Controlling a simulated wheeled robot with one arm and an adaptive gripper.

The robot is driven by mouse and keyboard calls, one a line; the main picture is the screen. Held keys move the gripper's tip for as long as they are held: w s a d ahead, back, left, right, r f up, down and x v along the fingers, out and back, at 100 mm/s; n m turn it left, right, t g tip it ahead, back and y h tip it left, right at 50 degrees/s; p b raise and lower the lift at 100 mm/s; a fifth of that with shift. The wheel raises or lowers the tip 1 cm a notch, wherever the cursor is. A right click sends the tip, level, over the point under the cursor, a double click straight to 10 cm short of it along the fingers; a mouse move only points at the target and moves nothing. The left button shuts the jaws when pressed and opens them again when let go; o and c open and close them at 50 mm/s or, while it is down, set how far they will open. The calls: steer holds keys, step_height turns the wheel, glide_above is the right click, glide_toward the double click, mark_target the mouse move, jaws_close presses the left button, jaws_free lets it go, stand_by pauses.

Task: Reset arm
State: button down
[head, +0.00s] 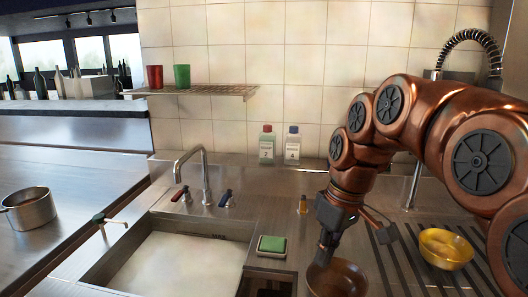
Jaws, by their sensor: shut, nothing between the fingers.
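My copper-coloured arm reaches in from the right in the head view and points down. My gripper (322,257) is shut and empty. Its fingertips overlap the far rim of a brown bowl (350,283) at the bottom edge of the picture. I cannot tell whether they touch it or hang above it.
A sink (187,265) with a tap (206,175) is left of my gripper. A green sponge (272,245) lies on its right edge. A yellow bowl (446,250) stands on the ribbed drainer. A pot (28,210) is far left.

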steer(key=s+d+f+m+h+p, duration=0.1)
steer(key=s+d+f+m+p, duration=0.1)
steer(key=s, duration=1)
steer(key=s+d+f+m+g+h+p, duration=0.1)
steer(key=s+d+f+m+p, duration=0.2)
steer(key=s, duration=0.9)
step_height(320, 180, down, 4)
steer(key=d+m, duration=0.1)
steer(key=m, duration=0.1)
steer(key=shift+d+r+m+g, duration=0.15)
steer(key=shift+d+m+g, duration=0.15)
steer(key=shift+m, duration=0.1)
steer(key=shift+a, duration=0.15)
